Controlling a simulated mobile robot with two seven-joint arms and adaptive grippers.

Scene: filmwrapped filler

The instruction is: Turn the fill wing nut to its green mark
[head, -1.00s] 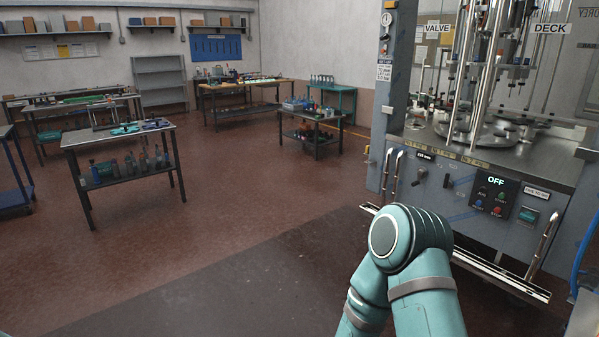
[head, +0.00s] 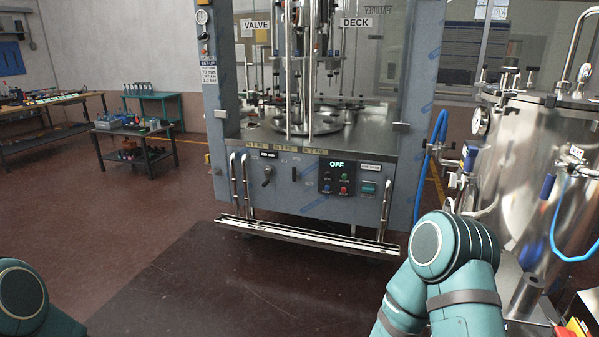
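The filling machine (head: 330,209) stands ahead in the head view, a grey cabinet with a steel deck (head: 355,138), a lit OFF panel (head: 337,180) and VALVE and DECK labels above. A dark knob or handle (head: 267,173) sits on its front at the left of the panel; I cannot tell whether it is the fill wing nut. No green mark can be made out at this distance. My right arm shows at the lower right and a bit of my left arm at the lower left. Neither gripper is in the frame.
A steel tank (head: 532,180) with blue hoses stands close on the right. A low rail (head: 305,236) runs along the machine's front. Small tables (head: 135,131) stand at the back left. The floor (head: 130,230) before the machine and to its left is clear.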

